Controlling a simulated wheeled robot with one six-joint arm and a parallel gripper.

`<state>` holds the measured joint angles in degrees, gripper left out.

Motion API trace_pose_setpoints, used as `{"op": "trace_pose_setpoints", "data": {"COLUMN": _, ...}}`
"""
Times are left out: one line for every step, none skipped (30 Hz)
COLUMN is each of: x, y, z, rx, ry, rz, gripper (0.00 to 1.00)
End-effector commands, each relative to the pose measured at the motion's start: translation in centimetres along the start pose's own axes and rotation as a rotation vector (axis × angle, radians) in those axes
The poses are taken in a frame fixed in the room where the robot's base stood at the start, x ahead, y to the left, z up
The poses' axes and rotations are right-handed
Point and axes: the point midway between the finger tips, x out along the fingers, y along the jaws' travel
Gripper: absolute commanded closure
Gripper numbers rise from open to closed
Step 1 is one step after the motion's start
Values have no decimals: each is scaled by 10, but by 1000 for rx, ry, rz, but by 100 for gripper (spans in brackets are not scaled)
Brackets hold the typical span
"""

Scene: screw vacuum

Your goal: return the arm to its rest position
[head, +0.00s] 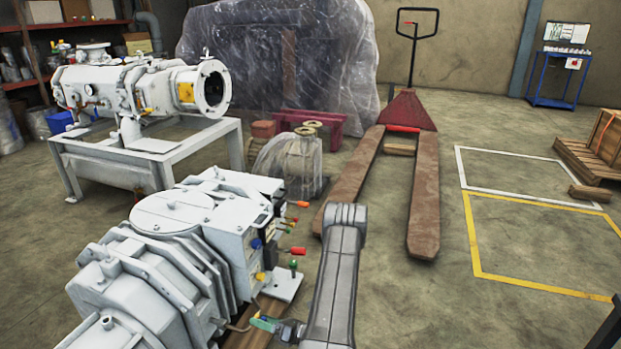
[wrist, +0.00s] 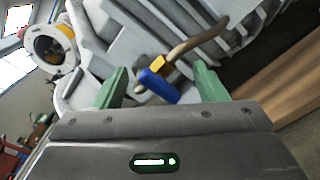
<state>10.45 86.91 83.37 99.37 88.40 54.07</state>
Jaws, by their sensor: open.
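My gripper (head: 266,324) shows low in the head view, beside the white pump machine (head: 172,212), with its green fingers partly in sight. In the wrist view its two green fingers (wrist: 160,70) are spread apart. A blue valve handle (wrist: 158,86) with a yellow fitting and a brownish curved pipe shows between and beyond them. I cannot tell how far it is from the fingers, and they do not visibly grip it. My grey arm link rises at the bottom middle of the head view.
A second white machine (head: 130,85) stands on a grey frame (head: 180,150) at the back left. Red and orange levers (head: 295,250) stick out of the near machine. A pallet jack (head: 424,200) stands right of my arm. Floor inside the yellow outline (head: 535,288) is clear.

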Motion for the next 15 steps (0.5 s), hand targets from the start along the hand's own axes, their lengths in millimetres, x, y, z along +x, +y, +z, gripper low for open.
{"op": "trace_pose_setpoints", "data": {"x": 0, "y": 0, "z": 0, "rx": -36, "ry": 0, "rz": 0, "gripper": 35}}
{"op": "trace_pose_setpoints", "data": {"x": 0, "y": 0, "z": 0, "rx": -61, "ry": 0, "rz": 0, "gripper": 35}}
{"op": "trace_pose_setpoints", "data": {"x": 0, "y": 0, "z": 0, "rx": -93, "ry": 0, "rz": 0, "gripper": 35}}
{"op": "trace_pose_setpoints", "data": {"x": 0, "y": 1, "z": 0, "rx": -118, "ry": 0, "rz": 0, "gripper": 35}}
{"op": "trace_pose_setpoints", "data": {"x": 0, "y": 1, "z": 0, "rx": -142, "ry": 0, "rz": 0, "gripper": 35}}
{"op": "trace_pose_setpoints", "data": {"x": 0, "y": 1, "z": 0, "rx": -174, "ry": 0, "rz": 0, "gripper": 35}}
{"op": "trace_pose_setpoints", "data": {"x": 0, "y": 1, "z": 0, "rx": -198, "ry": 0, "rz": 0, "gripper": 35}}
{"op": "trace_pose_setpoints", "data": {"x": 0, "y": 1, "z": 0, "rx": -222, "ry": 0, "rz": 0, "gripper": 35}}
{"op": "trace_pose_setpoints", "data": {"x": 0, "y": 1, "z": 0, "rx": -255, "ry": 0, "rz": 0, "gripper": 35}}
{"op": "trace_pose_setpoints", "data": {"x": 0, "y": 1, "z": 0, "rx": -279, "ry": 0, "rz": 0, "gripper": 35}}
{"op": "trace_pose_setpoints", "data": {"x": 0, "y": 2, "z": 0, "rx": -304, "ry": 0, "rz": 0, "gripper": 35}}
{"op": "trace_pose_setpoints", "data": {"x": 0, "y": 2, "z": 0, "rx": -336, "ry": 0, "rz": 0, "gripper": 35}}
{"op": "trace_pose_setpoints", "data": {"x": 0, "y": 2, "z": 0, "rx": -360, "ry": 0, "rz": 0, "gripper": 35}}
{"op": "trace_pose_setpoints", "data": {"x": 0, "y": 2, "z": 0, "rx": -384, "ry": 0, "rz": 0, "gripper": 35}}
{"op": "trace_pose_setpoints", "data": {"x": 0, "y": 2, "z": 0, "rx": -416, "ry": 0, "rz": 0, "gripper": 35}}
